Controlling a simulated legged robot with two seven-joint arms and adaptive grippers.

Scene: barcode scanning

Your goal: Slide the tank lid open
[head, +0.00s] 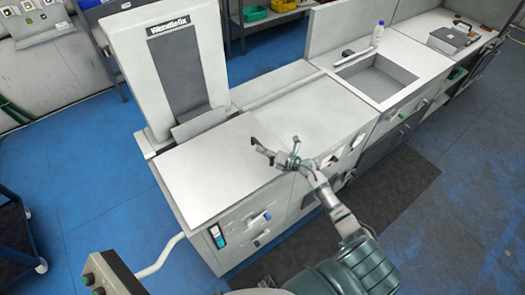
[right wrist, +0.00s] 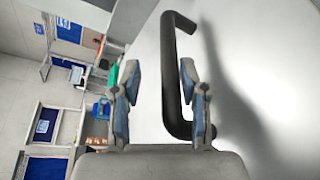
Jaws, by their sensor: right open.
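My right gripper (head: 274,152) is over the front part of the white machine top in the head view. In the right wrist view its two fingers (right wrist: 160,75) are open and apart. A black bar handle (right wrist: 171,75) on a white surface (right wrist: 245,50) shows between the fingers, closer to the right finger. Part of the handle's lower bend is hidden by that finger. I cannot tell whether they touch. My left gripper is not in view.
A tall machine part with a dark front (head: 178,70) stands at the back left. A control box with green buttons (head: 108,275) is at lower left.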

